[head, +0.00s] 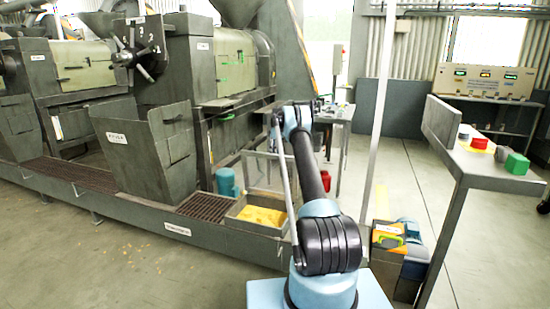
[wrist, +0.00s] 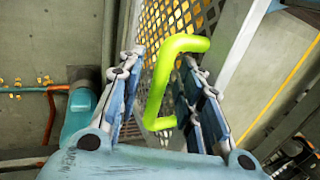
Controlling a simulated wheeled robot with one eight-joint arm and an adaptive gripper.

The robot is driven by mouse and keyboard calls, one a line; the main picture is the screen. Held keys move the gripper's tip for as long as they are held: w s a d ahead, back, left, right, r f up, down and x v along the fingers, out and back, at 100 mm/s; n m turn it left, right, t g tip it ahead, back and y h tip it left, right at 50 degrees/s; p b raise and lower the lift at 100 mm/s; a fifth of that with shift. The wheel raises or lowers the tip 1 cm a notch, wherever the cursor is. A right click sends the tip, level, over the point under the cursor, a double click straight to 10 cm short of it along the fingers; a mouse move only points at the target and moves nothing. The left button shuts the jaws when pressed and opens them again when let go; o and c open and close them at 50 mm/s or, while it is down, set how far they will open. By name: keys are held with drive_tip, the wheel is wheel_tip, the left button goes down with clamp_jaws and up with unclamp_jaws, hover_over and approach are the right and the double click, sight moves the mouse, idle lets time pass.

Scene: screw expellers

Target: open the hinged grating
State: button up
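In the wrist view, the hinged grating (wrist: 172,22) is a dark diamond mesh with yellow material showing through its holes. A bright yellow-green bar handle (wrist: 158,90) is in front of it. My gripper (wrist: 163,56) is open, with its two fingers on either side of the handle. A gap shows between the left finger and the handle; the right finger is close to it, and I cannot tell whether they touch.
In the head view, a tray of yellow material (head: 262,216) sits on the machine base beside my arm. A teal cylinder (head: 227,181) stands behind it.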

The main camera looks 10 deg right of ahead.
drive_tip(key=shift+r, duration=0.1)
wheel_tip(320, 180, up, 10)
drive_tip(key=shift+f, duration=0.15)
idle(0.4)
